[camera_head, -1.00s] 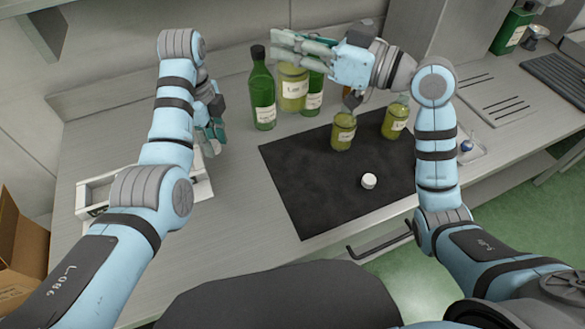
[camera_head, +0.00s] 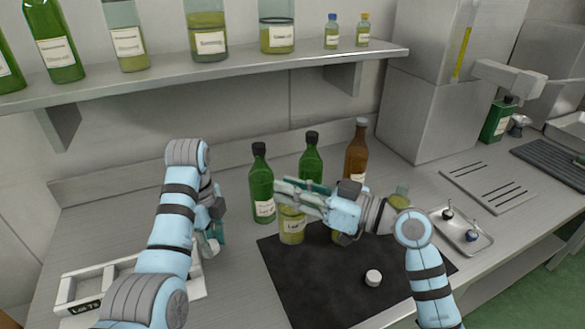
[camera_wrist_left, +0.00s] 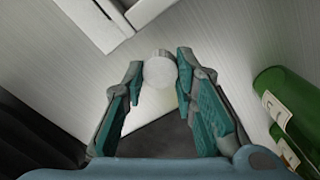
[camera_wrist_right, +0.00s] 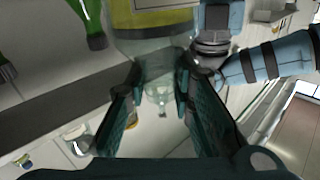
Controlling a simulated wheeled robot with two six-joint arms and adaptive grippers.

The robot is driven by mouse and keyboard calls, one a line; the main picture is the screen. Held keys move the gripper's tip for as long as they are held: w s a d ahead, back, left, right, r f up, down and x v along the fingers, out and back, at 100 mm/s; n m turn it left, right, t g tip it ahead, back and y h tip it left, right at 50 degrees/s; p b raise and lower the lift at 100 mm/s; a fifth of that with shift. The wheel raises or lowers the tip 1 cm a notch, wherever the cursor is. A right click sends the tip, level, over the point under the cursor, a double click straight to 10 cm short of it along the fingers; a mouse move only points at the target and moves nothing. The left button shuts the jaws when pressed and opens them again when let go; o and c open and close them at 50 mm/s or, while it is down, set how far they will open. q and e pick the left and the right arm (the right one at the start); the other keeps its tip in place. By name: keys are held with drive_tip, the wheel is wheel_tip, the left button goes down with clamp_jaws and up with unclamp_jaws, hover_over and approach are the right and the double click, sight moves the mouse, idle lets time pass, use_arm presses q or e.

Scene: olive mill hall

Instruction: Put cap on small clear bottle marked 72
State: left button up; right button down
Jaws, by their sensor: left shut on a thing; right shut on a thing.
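My left gripper (camera_head: 211,243) is above the bench left of the dark mat. In the left wrist view its fingers are shut on a round white cap (camera_wrist_left: 158,71). My right gripper (camera_head: 284,191) reaches leftward over the mat. It is shut on a clear bottle (camera_head: 292,228) with yellow-green oil and a white label. In the right wrist view this bottle (camera_wrist_right: 150,45) shows clear glass between the fingers. Its label number is not readable, and its mouth is hidden in the head view. The cap and the bottle are apart.
Another white cap (camera_head: 373,278) lies on the dark mat (camera_head: 320,285). Small oil bottles stand partly hidden behind my right arm. Green bottles (camera_head: 262,190) and a brown bottle (camera_head: 356,150) stand behind. A white rack (camera_head: 85,290) is left. A shelf (camera_head: 230,65) with bottles hangs above.

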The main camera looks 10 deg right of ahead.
sight(304, 230)
use_arm(q)
drive_tip(key=shift+f+b, duration=0.35)
drive_tip(key=shift+f, duration=0.1)
use_arm(e)
wheel_tip(304, 230, down, 6)
drive_tip(key=shift+r, duration=0.2)
use_arm(q)
drive_tip(key=shift+f+b, duration=0.4)
use_arm(e)
drive_tip(key=shift+f, duration=2.1)
use_arm(q)
drive_tip(key=shift+f, duration=0.1)
use_arm(e)
drive_tip(key=shift+f, duration=0.1)
use_arm(q)
drive_tip(key=shift+f, duration=0.15)
use_arm(e)
drive_tip(key=shift+f, duration=0.1)
drive_tip(key=c, duration=1.4)
unclamp_jaws()
